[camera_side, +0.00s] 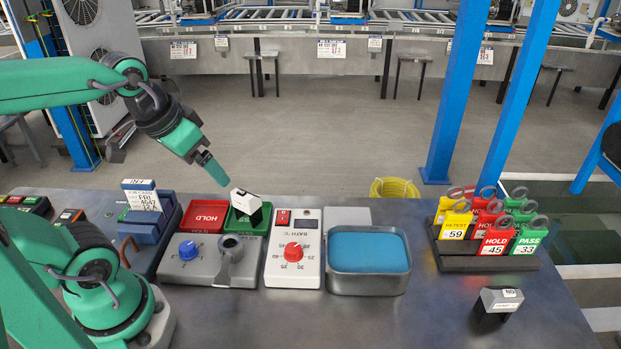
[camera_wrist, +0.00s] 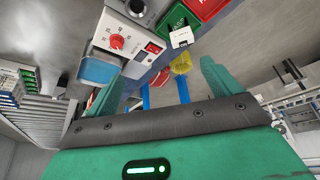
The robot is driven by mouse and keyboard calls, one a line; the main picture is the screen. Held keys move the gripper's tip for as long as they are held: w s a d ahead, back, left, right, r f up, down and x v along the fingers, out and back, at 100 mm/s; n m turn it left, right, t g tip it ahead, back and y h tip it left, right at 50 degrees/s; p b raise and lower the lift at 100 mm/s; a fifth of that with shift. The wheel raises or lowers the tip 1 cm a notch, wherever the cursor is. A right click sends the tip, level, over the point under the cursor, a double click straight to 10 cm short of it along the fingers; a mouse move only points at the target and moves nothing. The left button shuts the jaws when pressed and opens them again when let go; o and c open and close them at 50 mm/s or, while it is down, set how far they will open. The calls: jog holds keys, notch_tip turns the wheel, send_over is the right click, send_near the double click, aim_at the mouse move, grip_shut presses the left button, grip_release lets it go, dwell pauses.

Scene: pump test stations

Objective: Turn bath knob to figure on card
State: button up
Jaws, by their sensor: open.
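The bath knob (camera_side: 293,252) is a red dial on a white panel (camera_side: 281,275) marked BATH, with a printed scale around it; its exact setting is too small to read. The knob also shows in the wrist view (camera_wrist: 117,42). The water bath (camera_side: 368,251), a metal tub of blue liquid, stands right of the panel. A white card (camera_side: 144,201) with several lines of print stands in a blue holder at the left; its lowest line seems to read 32 A. My gripper (camera_side: 214,176) is open and empty, above and left of the knob, behind the panel row.
A grey block with a blue knob (camera_side: 188,249) and a grey lever (camera_side: 229,258) sits left of the panel. Red HOLD (camera_side: 204,217) and green trays lie behind; a white-topped black piece (camera_side: 245,201) is at the green one. A tag rack (camera_side: 487,263) stands right.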

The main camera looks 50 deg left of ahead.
jog(key=shift+s+d+r+m+t+h, duration=0.1)
jog(key=shift+d+m, duration=0.1)
jog(key=shift+d, duration=0.3)
jog(key=shift+s+d+r+m+t+h, duration=0.1)
jog(key=shift+d+r+m, duration=0.1)
jog(key=shift+d, duration=0.25)
jog(key=shift+d+r+m+t+h, duration=0.1)
jog(key=shift+d+m, duration=0.1)
jog(key=shift+d, duration=0.3)
jog(key=shift+w, duration=0.1)
jog(key=c, duration=0.8)
jog(key=n+g, duration=0.2)
jog(key=g, duration=0.4)
send_over(293, 248)
notch_tip(293, 248, down, 11)
jog(key=shift+d+f, duration=0.3)
jog(key=shift+f, duration=0.5)
jog(key=shift+f, duration=0.1)
jog(key=shift+a+f, duration=0.15)
jog(key=shift+f, duration=1.75)
jog(key=shift+a+f, duration=0.1)
jog(key=shift+f, duration=1.8)
jog(key=shift+c, duration=0.5)
